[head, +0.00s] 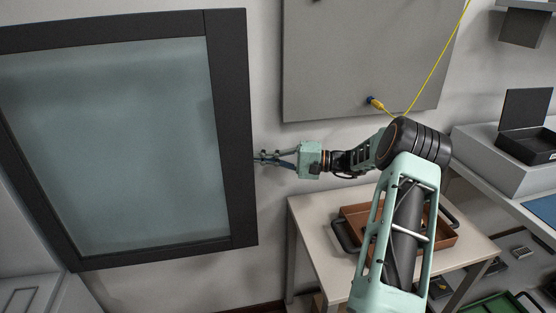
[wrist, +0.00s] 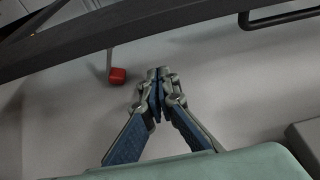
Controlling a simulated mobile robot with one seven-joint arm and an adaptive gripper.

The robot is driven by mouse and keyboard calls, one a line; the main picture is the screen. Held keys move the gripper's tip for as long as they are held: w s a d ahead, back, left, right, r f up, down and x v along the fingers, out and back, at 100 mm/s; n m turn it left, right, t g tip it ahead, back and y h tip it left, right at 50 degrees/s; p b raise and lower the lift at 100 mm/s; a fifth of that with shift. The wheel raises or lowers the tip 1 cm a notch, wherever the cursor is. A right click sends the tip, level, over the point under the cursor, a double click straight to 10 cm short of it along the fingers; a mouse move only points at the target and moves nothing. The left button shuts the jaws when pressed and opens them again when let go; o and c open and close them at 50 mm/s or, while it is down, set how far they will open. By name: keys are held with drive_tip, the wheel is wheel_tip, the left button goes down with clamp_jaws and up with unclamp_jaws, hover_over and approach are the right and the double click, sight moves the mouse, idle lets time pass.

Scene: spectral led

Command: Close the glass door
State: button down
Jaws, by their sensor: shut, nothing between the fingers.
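The glass door (head: 150,140) has a dark frame around a pale frosted pane and fills the left of the head view. It appears to stand swung out, but its exact angle is hard to tell. My gripper (head: 264,157) is at the right edge of the door's frame, about mid-height, pointing left. Any contact with the frame cannot be told. In the wrist view my gripper (wrist: 156,76) has its fingers together with nothing between them. A dark beam (wrist: 120,38), apparently the door frame, crosses above the fingertips.
A small red block (wrist: 118,75) on a thin rod is left of my fingertips. A table (head: 325,213) with a brown tray (head: 440,239) stands below my arm. A grey wall panel (head: 350,60) with a yellow cable (head: 440,60) is above. A counter (head: 490,160) is at right.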

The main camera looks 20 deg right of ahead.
drive_tip(key=shift+s+a, duration=0.35)
drive_tip(key=shift+s, duration=0.6)
drive_tip(key=shift+s+a, duration=0.3)
drive_tip(key=shift+s, duration=0.6)
drive_tip(key=shift+s, duration=0.15)
